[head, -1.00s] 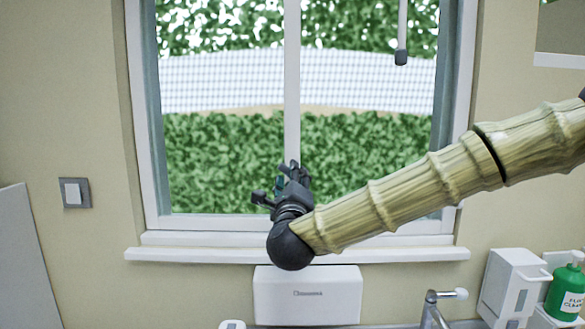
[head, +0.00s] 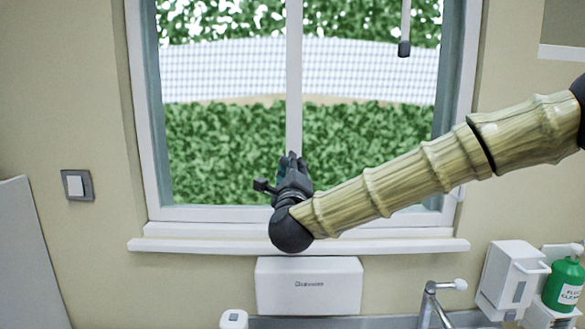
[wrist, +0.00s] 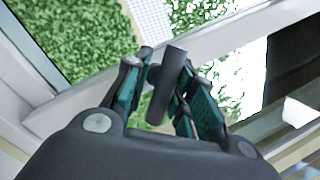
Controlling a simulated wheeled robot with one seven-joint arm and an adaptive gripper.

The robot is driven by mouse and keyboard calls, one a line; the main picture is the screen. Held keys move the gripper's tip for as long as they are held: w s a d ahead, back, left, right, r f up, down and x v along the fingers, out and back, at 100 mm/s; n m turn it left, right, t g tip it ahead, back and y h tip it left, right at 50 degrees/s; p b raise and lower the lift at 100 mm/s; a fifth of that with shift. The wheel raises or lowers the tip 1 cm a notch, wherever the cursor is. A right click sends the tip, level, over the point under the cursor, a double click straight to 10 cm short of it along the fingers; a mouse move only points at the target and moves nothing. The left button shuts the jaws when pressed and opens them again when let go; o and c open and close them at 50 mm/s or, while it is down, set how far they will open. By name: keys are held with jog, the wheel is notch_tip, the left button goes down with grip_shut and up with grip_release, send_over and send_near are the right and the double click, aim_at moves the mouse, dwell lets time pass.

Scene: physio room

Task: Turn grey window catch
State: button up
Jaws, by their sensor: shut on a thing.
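The grey window catch (wrist: 164,86) shows in the wrist view as a dark grey bar between the two fingers of my gripper (wrist: 165,95). My gripper is shut on it, with a teal-padded finger on each side. In the head view my gripper (head: 291,163) is at the lower part of the window's white centre bar (head: 294,80), just above the bottom frame. The catch is hidden there behind my gripper and wrist, so its exact angle is hard to tell.
A white sill (head: 390,246) runs below the window. Under it are a white dispenser (head: 308,287), a tap (head: 432,300) and a green bottle (head: 565,282). A light switch (head: 76,185) is on the left wall. A dark-ended rod (head: 404,48) hangs at the upper right.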

jog(key=shift+d+r, duration=0.15)
jog(key=shift+r, duration=0.1)
jog(key=n+y+b, duration=0.1)
jog(key=n+b, duration=0.2)
jog(key=n, duration=0.1)
jog(key=shift+r, duration=0.1)
jog(key=shift+r+n+g+y+b, duration=0.15)
jog(key=shift+n+y+b, duration=0.35)
jog(key=shift+n, duration=0.85)
jog(key=shift+r+n+g+y+b, duration=0.2)
jog(key=shift+n+y, duration=0.4)
jog(key=shift+n, duration=1.05)
jog(key=o, duration=0.8)
jog(key=shift+o, duration=0.3)
jog(key=shift+f, duration=0.5)
